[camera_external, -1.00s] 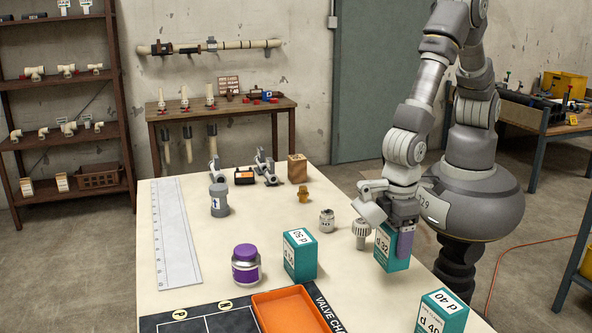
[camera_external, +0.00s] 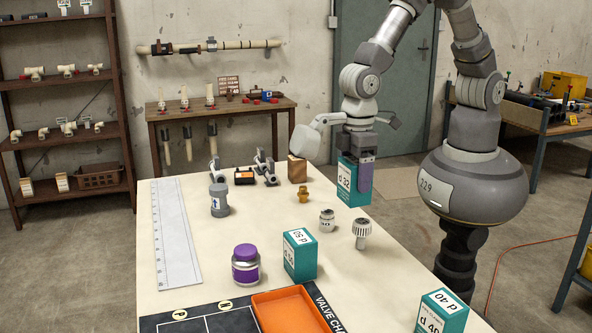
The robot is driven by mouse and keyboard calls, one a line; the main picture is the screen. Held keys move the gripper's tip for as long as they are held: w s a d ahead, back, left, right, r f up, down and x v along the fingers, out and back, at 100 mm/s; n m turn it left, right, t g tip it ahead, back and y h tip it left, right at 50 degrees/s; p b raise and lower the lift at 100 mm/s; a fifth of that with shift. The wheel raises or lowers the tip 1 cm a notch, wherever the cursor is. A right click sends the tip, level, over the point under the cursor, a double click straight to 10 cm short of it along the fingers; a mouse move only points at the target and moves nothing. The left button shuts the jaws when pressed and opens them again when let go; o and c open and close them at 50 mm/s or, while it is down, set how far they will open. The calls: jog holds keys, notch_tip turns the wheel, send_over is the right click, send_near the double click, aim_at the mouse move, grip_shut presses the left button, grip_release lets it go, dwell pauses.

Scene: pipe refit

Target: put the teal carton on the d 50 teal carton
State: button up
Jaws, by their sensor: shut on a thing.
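My gripper (camera_external: 364,170) is shut on a teal carton marked d 32 (camera_external: 346,183) and holds it upright, raised at the far right of the table. The d 50 teal carton (camera_external: 300,255) stands upright on the table, below and to the left of the held carton in the picture. The two cartons are apart. Nothing rests on top of the d 50 carton. A third teal carton, marked d 40 (camera_external: 440,316), stands at the near right edge of the table and is partly cut off by the frame.
A purple-lidded jar (camera_external: 246,265) stands left of the d 50 carton, and an orange tray (camera_external: 290,310) lies in front. A grey valve head (camera_external: 361,233), a small grey fitting (camera_external: 327,221), a brass fitting (camera_external: 303,194) and a wooden block (camera_external: 297,168) stand behind.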

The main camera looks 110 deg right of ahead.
jog(key=w+f+b, duration=0.1)
jog(key=w, duration=0.3)
jog(key=w+a+f+b, duration=0.1)
jog(key=w+f, duration=0.1)
jog(key=w, duration=0.3)
jog(key=w+a+f+b, duration=0.1)
jog(key=w+f, duration=0.1)
jog(key=w, duration=0.3)
jog(key=shift+w+a+f, duration=0.1)
jog(key=shift+a+f, duration=0.05)
jog(key=shift+a, duration=0.05)
jog(key=o, duration=1.2)
